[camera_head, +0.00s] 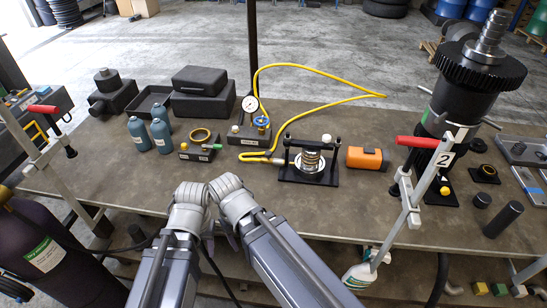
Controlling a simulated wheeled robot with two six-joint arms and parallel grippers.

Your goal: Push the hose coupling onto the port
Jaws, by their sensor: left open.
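A yellow hose (330,72) loops over the table from the gauge block (248,134) out to the right and back. Its free-looking end, which seems to be the hose coupling (255,157), lies at the front of the block, beside the black spring fixture (308,175). A small pale fitting on the block (235,129) may be the port; I cannot tell for sure. The coupling and this fitting look apart. My left gripper (222,240) is open and empty, low at the table's front edge, partly hidden by my arm links. My right gripper is hidden behind its own arm.
A pressure gauge (250,104) rises from the block. An orange case (367,158) is right of the fixture. A black ring fixture (200,147) and teal bottles (160,130) stand to the left. Red-handled clamps (418,142) stand at both sides. The front left table is clear.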

